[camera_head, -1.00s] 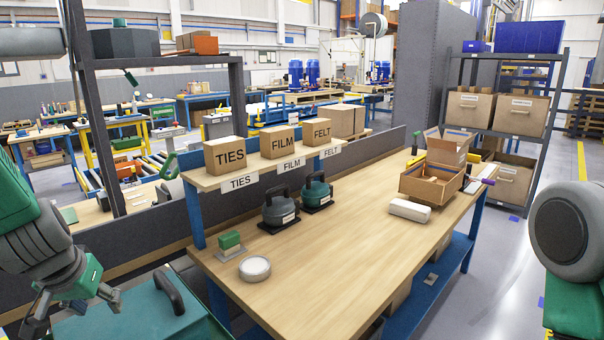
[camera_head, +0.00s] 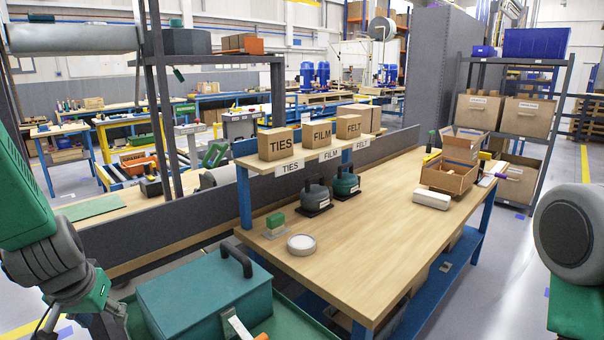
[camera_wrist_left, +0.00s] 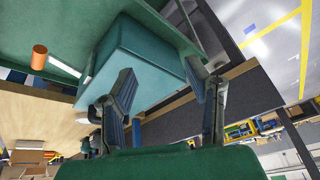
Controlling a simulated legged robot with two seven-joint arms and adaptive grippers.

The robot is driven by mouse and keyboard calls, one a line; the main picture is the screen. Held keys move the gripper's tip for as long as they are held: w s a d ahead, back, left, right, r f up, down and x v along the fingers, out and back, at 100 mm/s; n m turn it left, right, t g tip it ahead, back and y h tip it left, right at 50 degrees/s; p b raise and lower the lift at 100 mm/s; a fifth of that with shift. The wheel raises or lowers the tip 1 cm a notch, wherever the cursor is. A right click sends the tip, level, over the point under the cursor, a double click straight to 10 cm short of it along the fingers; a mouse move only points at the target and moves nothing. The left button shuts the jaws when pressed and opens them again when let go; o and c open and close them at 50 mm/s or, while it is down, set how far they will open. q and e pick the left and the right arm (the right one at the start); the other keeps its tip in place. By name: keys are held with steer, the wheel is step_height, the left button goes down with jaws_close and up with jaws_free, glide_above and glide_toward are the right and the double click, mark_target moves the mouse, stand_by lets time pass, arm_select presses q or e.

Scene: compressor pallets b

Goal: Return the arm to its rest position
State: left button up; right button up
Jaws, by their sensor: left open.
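My left arm comes in at the left edge of the head view. Its gripper (camera_head: 95,322) is at the bottom left, partly cut off by the frame edge, beside the teal toolbox (camera_head: 205,298). In the left wrist view the two dark fingers (camera_wrist_left: 167,98) are spread apart with nothing between their tips. The toolbox also shows there, beyond the fingers (camera_wrist_left: 145,58). My right arm shows only as a grey joint and a green link at the right edge. Its gripper is out of view.
A grey partition (camera_head: 150,235) stands behind the toolbox.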

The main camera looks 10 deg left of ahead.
arm_select(q)
steer(key=s+d+f+m+g+b, duration=0.1)
steer(key=s+d+f+b, duration=0.2)
steer(key=s+f, duration=0.4)
steer(key=s+d+f+m+g+h+b, duration=0.1)
steer(key=s+d+f+b, duration=0.2)
steer(key=f, duration=1.2)
steer(key=s+d+f+m+g+b, duration=0.1)
steer(key=s+d+f+b, duration=0.2)
steer(key=s+d+f, duration=0.3)
steer(key=shift+s+f+m+h+b, duration=0.3)
steer(key=shift+s+f+m+b, duration=0.1)
steer(key=shift+s+f, duration=2.5)
arm_select(e)
step_height(320, 180, down, 10)
steer(key=shift+w+d, duration=0.15)
steer(key=shift+w, duration=0.1)
